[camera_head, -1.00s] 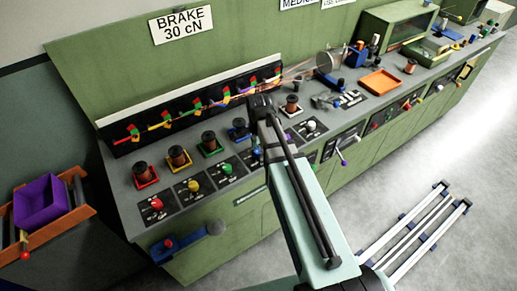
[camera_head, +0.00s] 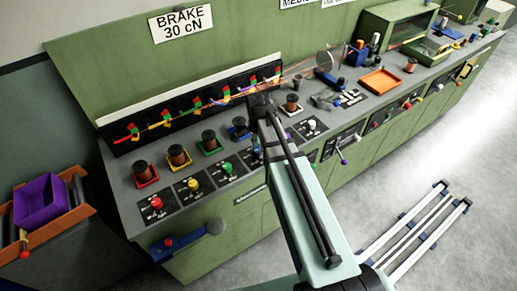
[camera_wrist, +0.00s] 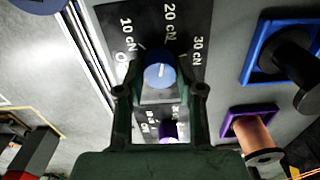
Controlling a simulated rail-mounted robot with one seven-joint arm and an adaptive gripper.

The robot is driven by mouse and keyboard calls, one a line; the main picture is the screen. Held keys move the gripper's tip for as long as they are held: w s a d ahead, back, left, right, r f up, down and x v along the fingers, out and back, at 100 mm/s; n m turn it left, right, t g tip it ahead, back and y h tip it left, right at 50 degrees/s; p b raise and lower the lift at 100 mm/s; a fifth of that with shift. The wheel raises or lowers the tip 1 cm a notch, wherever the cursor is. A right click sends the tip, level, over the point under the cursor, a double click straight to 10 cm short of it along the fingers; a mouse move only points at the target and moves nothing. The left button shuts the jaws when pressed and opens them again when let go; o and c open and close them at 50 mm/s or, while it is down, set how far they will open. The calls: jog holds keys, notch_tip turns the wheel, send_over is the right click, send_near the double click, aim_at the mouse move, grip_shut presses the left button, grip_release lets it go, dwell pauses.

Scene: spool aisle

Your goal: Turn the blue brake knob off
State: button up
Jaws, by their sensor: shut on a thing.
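The blue brake knob (camera_wrist: 160,70) shows in the wrist view on a black dial plate (camera_wrist: 190,25) marked 10 cN, 20 cN and 30 cN, with an "O" mark at the left partly hidden. A short white line on the knob's face points roughly towards the 20 cN side. My gripper (camera_wrist: 160,90) is shut on the knob, one finger on each side. In the head view my arm covers the gripper and most of the blue knob's place.
In the head view, red (camera_head: 157,203), yellow (camera_head: 193,184) and green (camera_head: 227,168) knobs stand in a row to the left. A purple knob (camera_wrist: 168,130) sits just below in the wrist view. Spools in coloured trays stand behind the knobs.

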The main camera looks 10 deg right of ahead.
jog(key=n, duration=0.5)
jog(key=shift+b, duration=0.35)
jog(key=n, duration=0.5)
jog(key=shift+b, duration=0.3)
jog(key=n, duration=0.5)
jog(key=shift+a+n, duration=0.1)
jog(key=shift+n, duration=0.3)
jog(key=n, duration=0.5)
jog(key=shift+b, duration=0.3)
jog(key=o, duration=1.2)
jog(key=shift+c, duration=0.2)
